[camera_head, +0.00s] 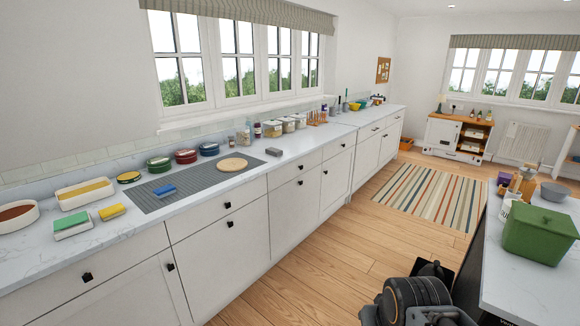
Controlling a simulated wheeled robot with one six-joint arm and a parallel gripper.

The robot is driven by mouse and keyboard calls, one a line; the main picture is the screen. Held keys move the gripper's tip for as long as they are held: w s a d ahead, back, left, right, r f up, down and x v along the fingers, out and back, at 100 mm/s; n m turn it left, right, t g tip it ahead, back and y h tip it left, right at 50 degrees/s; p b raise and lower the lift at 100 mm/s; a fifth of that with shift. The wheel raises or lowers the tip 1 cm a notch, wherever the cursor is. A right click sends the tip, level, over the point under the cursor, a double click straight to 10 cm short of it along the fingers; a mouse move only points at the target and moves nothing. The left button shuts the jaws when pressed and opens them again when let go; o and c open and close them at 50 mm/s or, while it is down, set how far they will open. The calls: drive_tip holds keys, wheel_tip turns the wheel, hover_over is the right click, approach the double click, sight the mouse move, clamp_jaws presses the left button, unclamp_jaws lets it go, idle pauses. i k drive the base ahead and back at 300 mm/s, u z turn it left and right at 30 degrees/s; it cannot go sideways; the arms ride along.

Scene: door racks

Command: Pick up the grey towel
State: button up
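No thing in view is plainly a grey towel. A small grey block-like item (273,151) lies on the white counter, just right of a ribbed grey mat (145,196); it could be a folded towel, but it is too small to tell. Dark parts of my arm show at the bottom right, well apart from the counter. My gripper's fingers do not show.
Green (158,164) and red tins (186,156), dishes and sponges line the left counter (60,262). Jars stand farther along it. At right, a green box (540,233) stands on another worktop (500,275). Wooden floor (310,265) and a striped rug (432,195) lie open between.

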sight(271, 151)
drive_tip(key=i, duration=4.1)
drive_tip(key=u, duration=1.7)
